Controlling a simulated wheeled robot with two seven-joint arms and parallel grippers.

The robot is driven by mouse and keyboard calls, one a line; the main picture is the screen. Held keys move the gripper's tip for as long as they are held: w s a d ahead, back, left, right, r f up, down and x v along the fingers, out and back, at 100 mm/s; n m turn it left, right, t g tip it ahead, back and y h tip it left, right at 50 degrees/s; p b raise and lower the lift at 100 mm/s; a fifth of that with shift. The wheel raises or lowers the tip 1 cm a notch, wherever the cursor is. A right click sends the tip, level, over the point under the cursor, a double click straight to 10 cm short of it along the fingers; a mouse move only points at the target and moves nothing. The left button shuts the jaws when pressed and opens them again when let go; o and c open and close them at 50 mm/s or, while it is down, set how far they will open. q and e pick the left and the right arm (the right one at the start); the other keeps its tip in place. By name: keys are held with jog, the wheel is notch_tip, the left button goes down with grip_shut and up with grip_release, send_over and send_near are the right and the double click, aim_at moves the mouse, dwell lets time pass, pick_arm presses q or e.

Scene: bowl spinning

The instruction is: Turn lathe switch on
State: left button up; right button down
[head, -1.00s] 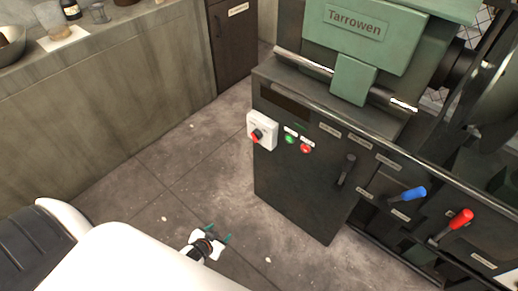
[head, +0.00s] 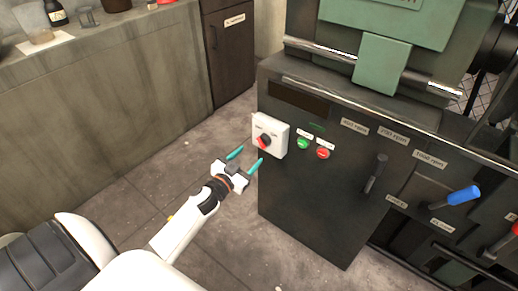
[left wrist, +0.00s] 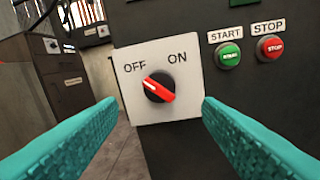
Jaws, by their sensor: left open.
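The lathe switch is a white box (head: 277,133) on the front of the dark lathe cabinet (head: 300,190). Its black and red rotary knob (head: 264,141) also shows in the left wrist view (left wrist: 159,88). The labels OFF and ON stand above the knob, and the red pointer's upper-left end is toward OFF. My left gripper (head: 246,161) is open and empty, just in front of the switch. In the left wrist view its teal fingers (left wrist: 160,135) lie either side of the knob, apart from it. My right gripper is not in view.
A green START button (head: 303,144) and a red STOP button (head: 323,153) sit right of the switch. A black lever (head: 376,172) and a blue-handled lever (head: 462,196) stick out further right. A stone counter (head: 100,110) stands at left, with open floor between.

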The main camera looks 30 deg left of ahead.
aim_at(263, 142)
pick_arm(q)
jog(key=w+b, duration=0.1)
jog(key=w, duration=0.5)
jog(key=shift+w, duration=0.3)
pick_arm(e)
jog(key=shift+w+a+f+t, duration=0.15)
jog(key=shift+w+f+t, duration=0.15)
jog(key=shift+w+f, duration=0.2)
pick_arm(q)
jog(key=c, duration=1)
